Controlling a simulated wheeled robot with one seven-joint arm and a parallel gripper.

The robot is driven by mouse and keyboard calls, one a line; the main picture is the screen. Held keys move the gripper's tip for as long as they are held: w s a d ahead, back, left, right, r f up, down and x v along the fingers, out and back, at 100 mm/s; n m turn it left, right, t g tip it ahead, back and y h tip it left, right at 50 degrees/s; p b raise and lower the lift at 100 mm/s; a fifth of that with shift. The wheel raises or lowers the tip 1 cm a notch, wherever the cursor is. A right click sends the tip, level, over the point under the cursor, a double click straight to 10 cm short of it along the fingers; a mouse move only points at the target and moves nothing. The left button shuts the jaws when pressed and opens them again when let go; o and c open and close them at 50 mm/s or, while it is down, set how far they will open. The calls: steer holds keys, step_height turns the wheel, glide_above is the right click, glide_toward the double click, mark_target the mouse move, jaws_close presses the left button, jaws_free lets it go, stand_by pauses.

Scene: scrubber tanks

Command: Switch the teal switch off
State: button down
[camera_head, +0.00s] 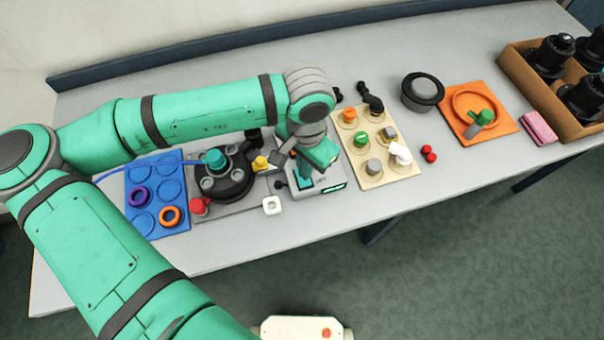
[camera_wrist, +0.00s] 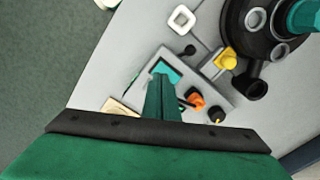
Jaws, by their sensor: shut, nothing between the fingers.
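The teal switch (camera_wrist: 168,70) shows in the wrist view as a teal patch on a light grey panel box (camera_wrist: 145,90), just beyond my fingertips. In the head view the teal switch (camera_head: 304,184) shows partly below my gripper, on the same grey box (camera_head: 338,198). My gripper (camera_head: 308,168) is shut and empty, pointing down over the box. In the wrist view the closed fingers (camera_wrist: 162,80) overlap the lower part of the switch. I cannot tell whether they touch it. The switch's tilt is mostly hidden.
Left of the box are a black round valve unit (camera_head: 226,178), a yellow knob (camera_head: 260,163) and a blue tray (camera_head: 170,218) with rings. A beige board (camera_head: 370,178) with several knobs stands close on the right. Farther right are an orange plate (camera_head: 500,132) and a brown crate (camera_head: 520,75).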

steer(key=shift+r, duration=1.75)
steer(key=shift+w, duration=0.1)
